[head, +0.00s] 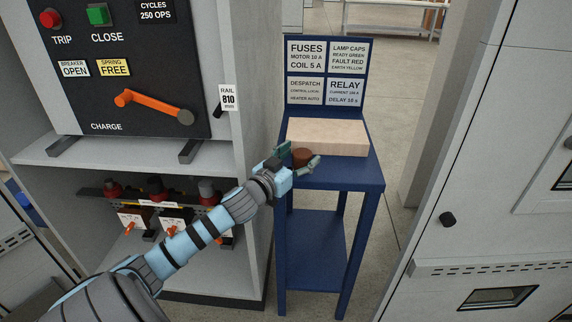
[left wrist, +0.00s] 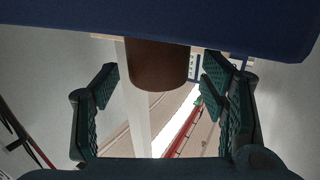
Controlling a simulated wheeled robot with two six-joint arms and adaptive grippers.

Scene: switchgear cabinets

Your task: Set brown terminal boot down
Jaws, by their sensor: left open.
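The brown terminal boot (head: 302,158) is a short brown cylinder at the left edge of the blue stand's top (head: 340,176), in front of a pale wooden block. My left gripper (head: 299,157) reaches it from the left, with its fingers parted on either side of it. In the left wrist view, the boot (left wrist: 157,64) shows between the two green finger pads (left wrist: 165,95), with a gap on each side. The blue surface borders it at the top of that view. The boot's contact with the stand is not clearly visible. My right gripper is not in view.
The pale wooden block (head: 328,137) lies on the stand just behind the boot. A sign panel (head: 327,72) rises at the stand's back. An open switchgear cabinet (head: 245,130) stands close on the left, and a grey cabinet (head: 480,200) on the right. The stand's lower shelf (head: 315,245) is empty.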

